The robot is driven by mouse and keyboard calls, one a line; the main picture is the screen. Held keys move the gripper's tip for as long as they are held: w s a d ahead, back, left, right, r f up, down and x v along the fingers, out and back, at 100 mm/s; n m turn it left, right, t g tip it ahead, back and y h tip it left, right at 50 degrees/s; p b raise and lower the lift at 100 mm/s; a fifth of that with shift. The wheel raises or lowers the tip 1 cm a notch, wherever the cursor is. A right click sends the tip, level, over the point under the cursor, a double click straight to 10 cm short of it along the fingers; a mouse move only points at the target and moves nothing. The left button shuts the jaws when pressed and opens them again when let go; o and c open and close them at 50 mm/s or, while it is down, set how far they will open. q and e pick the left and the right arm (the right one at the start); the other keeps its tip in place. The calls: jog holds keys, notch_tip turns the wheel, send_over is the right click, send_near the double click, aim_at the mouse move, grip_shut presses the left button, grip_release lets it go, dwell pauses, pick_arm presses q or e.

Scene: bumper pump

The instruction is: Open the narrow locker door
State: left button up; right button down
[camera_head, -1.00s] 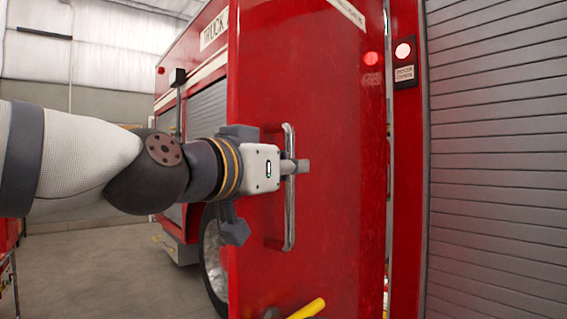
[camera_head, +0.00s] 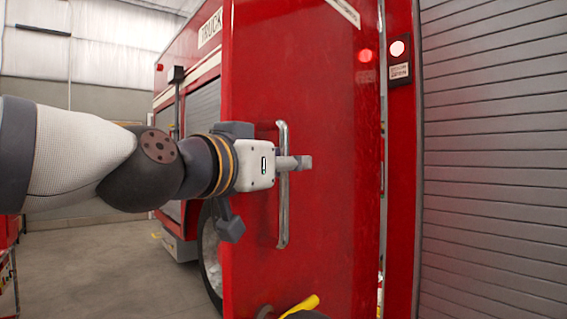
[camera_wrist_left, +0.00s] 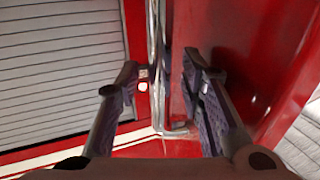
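The narrow red locker door (camera_head: 335,200) fills the middle of the head view. Its tall silver bar handle (camera_head: 283,215) stands upright on the door's left part. My left gripper (camera_head: 300,162) reaches in from the left, and its fingers extend past the bar to the right. In the left wrist view the handle (camera_wrist_left: 158,50) runs between the two dark fingers of my left gripper (camera_wrist_left: 165,85), with visible space between them. The fingers are open around the bar, and I cannot tell whether either touches it. My right gripper is not in view.
A thin bright gap (camera_head: 383,150) runs along the door's right edge. Right of it are a red post with a lit red-and-white lamp (camera_head: 399,48) and a grey roller shutter (camera_head: 495,170). A yellow-tipped object (camera_head: 300,306) shows at the bottom edge. Open floor (camera_head: 120,265) lies at left.

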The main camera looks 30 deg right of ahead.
pick_arm(q)
jog(key=v, duration=1.2)
